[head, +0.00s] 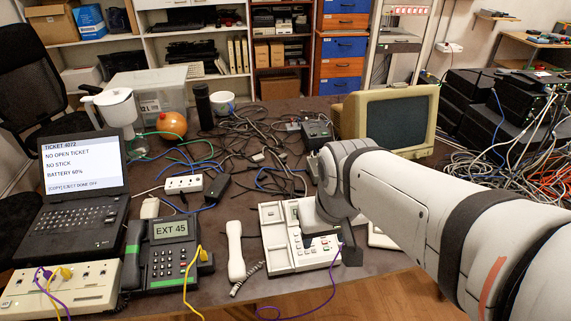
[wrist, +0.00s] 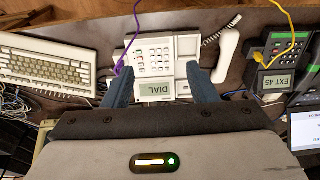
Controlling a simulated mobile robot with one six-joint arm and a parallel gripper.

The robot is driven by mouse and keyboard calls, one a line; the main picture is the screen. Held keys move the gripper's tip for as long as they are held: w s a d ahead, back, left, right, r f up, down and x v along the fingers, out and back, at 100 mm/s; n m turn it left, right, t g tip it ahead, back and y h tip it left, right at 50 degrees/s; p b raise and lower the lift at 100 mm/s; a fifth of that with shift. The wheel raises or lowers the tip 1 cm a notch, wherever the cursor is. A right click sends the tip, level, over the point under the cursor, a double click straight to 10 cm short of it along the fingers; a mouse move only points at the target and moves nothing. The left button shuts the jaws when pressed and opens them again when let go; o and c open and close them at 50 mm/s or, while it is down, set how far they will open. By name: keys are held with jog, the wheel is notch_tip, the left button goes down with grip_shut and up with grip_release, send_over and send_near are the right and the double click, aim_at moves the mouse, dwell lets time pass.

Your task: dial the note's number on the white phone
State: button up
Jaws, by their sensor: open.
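The white phone (head: 278,248) lies on the dark table, and my arm covers part of it in the head view. In the wrist view the white phone (wrist: 184,47) shows its keypad and a small display reading DIAL. Its handset (head: 235,252) is off the phone, lying beside it on the table; it also shows in the wrist view (wrist: 229,48). My gripper (wrist: 158,70) is open and empty over the phone, its two blue fingers at either side of the display. No paper note with a number can be made out.
A black phone (head: 170,262) reads EXT 45. A laptop (head: 83,165) shows TICKET 4072. A beige box with cables (head: 60,293) stands front left. A beige keyboard (wrist: 45,66) is beside the white phone. Tangled cables (head: 250,135) and a CRT monitor (head: 388,115) fill the back.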

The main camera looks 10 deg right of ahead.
jog(key=shift+c, duration=0.4)
dwell(0.4)
grip_shut()
dwell(0.4)
dwell(1.1)
